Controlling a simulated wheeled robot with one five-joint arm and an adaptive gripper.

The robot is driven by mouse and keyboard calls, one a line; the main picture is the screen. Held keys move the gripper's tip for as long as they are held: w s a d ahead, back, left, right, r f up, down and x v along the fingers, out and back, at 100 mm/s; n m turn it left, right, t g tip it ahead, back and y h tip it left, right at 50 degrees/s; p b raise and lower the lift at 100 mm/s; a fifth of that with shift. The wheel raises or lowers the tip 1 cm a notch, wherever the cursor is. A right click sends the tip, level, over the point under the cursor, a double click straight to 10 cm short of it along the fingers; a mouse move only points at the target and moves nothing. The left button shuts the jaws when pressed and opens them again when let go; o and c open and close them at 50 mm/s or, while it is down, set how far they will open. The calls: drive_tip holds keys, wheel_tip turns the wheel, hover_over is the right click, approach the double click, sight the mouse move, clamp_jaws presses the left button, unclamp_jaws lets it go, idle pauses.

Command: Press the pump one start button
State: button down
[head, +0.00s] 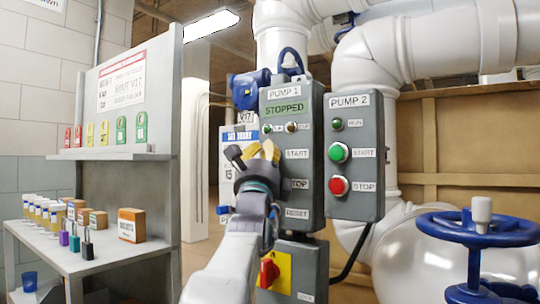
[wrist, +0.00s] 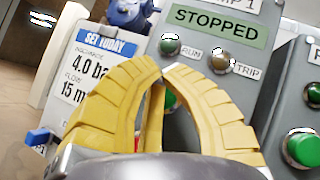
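The grey PUMP 1 box (head: 310,109) hangs at the centre of the head view and reads STOPPED. Its start button is hidden behind my gripper there; only the START label shows. In the wrist view a green button (wrist: 169,101), the pump one start button, shows partly between my yellow fingers. My gripper (head: 263,150) is in front of the left part of the box. In the wrist view its fingertips (wrist: 163,70) come together, with nothing seen held between them. Whether the gripper touches the box cannot be told.
The PUMP 2 box (head: 368,112), with green and red buttons, hangs close on the right. A red-and-yellow switch (head: 270,272) is below. A set-today notice (wrist: 88,75) is left of the fingers. A shelf (head: 110,157) stands left, a blue valve wheel (head: 470,230) right.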

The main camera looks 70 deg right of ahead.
drive_tip(key=shift+s+d, duration=0.1)
drive_tip(key=shift+d, duration=0.3)
idle(0.3)
drive_tip(key=shift+a, duration=0.1)
drive_tip(key=shift+a+b, duration=0.8)
drive_tip(key=shift+b, duration=0.05)
drive_tip(key=shift+w, duration=0.25)
idle(0.7)
